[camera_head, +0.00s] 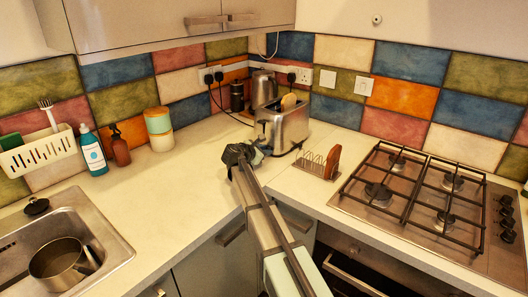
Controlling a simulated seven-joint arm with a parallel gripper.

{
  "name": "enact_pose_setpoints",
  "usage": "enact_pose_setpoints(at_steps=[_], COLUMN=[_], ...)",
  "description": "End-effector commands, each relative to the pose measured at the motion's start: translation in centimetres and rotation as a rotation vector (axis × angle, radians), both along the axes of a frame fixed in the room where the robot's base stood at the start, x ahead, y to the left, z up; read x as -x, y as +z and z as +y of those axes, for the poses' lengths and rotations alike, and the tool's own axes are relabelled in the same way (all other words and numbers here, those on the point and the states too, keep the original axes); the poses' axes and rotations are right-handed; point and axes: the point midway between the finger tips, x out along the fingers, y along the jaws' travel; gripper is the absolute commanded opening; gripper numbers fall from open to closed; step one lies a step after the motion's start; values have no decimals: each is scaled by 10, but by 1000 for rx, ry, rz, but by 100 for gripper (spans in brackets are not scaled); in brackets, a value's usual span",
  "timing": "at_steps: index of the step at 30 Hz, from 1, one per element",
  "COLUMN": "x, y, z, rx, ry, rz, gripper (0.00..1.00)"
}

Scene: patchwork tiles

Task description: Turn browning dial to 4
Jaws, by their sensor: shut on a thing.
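My arm reaches in from the bottom of the view, across the counter's front edge.
A toast rack (313,165) with brown slices stands right of the toaster, with the gas hob (432,199) beyond it. A kettle (264,88) and dark canister (237,97) stand behind.

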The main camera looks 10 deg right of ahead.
Motion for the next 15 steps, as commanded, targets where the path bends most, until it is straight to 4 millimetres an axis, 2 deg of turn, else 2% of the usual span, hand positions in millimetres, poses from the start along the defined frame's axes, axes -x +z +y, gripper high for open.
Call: enact_pose_setpoints(at_steps=[1,5,15], x=[0,0,1], y=[0,0,0], z=[0,0,-1], rx=[0,0,-21], ry=[0,0,-1], rz=[0,0,-22], gripper=[13,0,0])
